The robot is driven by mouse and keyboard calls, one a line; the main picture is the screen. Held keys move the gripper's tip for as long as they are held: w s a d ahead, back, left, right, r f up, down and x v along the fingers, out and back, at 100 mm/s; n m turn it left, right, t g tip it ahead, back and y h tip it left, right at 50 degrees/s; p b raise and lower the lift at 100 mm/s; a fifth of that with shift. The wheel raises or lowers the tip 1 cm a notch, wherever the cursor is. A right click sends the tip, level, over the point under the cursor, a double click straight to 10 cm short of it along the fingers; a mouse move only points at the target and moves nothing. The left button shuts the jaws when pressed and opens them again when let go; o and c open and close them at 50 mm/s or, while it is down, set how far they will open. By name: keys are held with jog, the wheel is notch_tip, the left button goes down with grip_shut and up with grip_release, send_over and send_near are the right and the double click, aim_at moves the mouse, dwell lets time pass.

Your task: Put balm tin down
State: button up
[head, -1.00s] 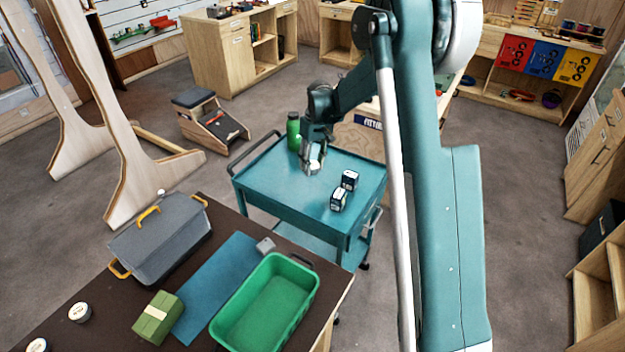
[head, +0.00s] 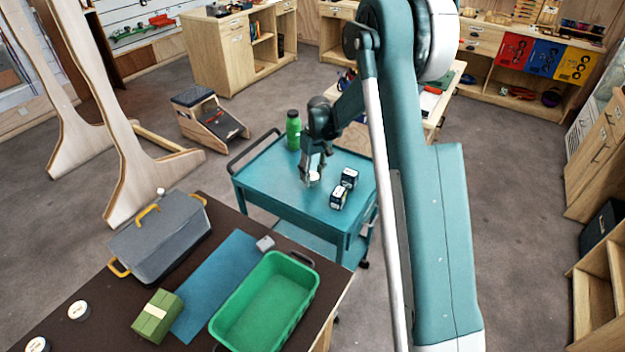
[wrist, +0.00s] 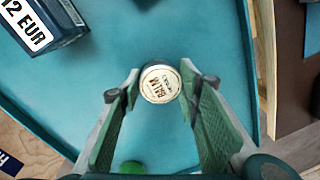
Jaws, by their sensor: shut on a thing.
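The balm tin (wrist: 160,83) is a small round tin with a pale lid lettered "BALM". My gripper (wrist: 160,76) is shut on it, with one green-padded finger on either side. In the head view the tin (head: 313,178) shows small and pale below my gripper (head: 315,172), over the teal cart top (head: 273,178). The tin is at or just above this surface; I cannot tell whether it touches. The cart top also fills much of the wrist view (wrist: 205,35).
Two dark boxes (head: 349,178) (head: 339,197) stand on the cart just right of my gripper; one shows in the wrist view (wrist: 40,22). A green bottle (head: 293,130) stands at the cart's back. The cart's front left is clear. A brown table (head: 225,212) with a green bin (head: 262,308) stands nearer.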

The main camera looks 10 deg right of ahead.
aim_at(315, 174)
jog(key=shift+f, duration=0.95)
jog(key=shift+f, duration=0.15)
jog(key=o, duration=0.9)
notch_tip(315, 174, up, 12)
jog(key=d, duration=0.1)
jog(key=shift+w+p, duration=0.15)
jog(key=shift+p, duration=0.15)
jog(key=shift+r, duration=0.2)
